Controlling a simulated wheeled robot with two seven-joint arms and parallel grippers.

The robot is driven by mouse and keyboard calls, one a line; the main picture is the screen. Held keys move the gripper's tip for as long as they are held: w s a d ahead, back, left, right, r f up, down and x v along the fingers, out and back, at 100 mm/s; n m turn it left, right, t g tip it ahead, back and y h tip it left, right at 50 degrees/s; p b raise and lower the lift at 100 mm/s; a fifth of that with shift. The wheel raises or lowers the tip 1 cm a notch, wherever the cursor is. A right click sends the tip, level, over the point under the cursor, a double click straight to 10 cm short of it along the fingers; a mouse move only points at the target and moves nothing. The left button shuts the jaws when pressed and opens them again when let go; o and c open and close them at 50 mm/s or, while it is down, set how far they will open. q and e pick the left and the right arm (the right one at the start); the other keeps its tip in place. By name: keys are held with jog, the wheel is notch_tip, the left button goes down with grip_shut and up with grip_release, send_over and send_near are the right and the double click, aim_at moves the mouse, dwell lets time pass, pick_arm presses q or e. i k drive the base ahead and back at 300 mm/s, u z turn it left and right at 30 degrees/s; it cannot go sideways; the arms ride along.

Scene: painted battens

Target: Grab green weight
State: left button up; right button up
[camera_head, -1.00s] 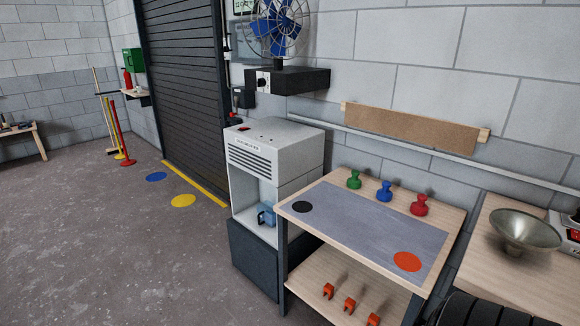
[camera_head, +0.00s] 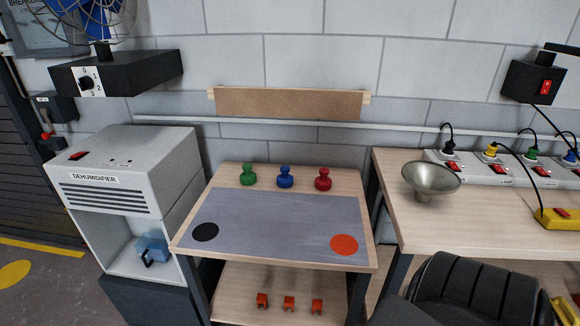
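The green weight (camera_head: 248,175) stands upright at the back left of a small wooden table (camera_head: 228,172). A blue weight (camera_head: 285,177) and a red weight (camera_head: 323,179) stand to its right in the same row. In front of them lies a grey mat (camera_head: 275,226) with a black disc (camera_head: 205,232) at its left and an orange-red disc (camera_head: 344,245) at its right. Neither of my grippers is in view.
A dehumidifier (camera_head: 125,170) stands close on the table's left. A workbench on the right holds a metal bowl (camera_head: 430,180) and a power strip (camera_head: 500,170). A black padded seat (camera_head: 470,290) stands at the lower right. Small orange clips (camera_head: 289,303) sit on the lower shelf.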

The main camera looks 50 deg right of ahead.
aim_at(248, 178)
jog(key=z, duration=1.05)
jog(key=i, duration=0.85)
jog(key=z, duration=0.8)
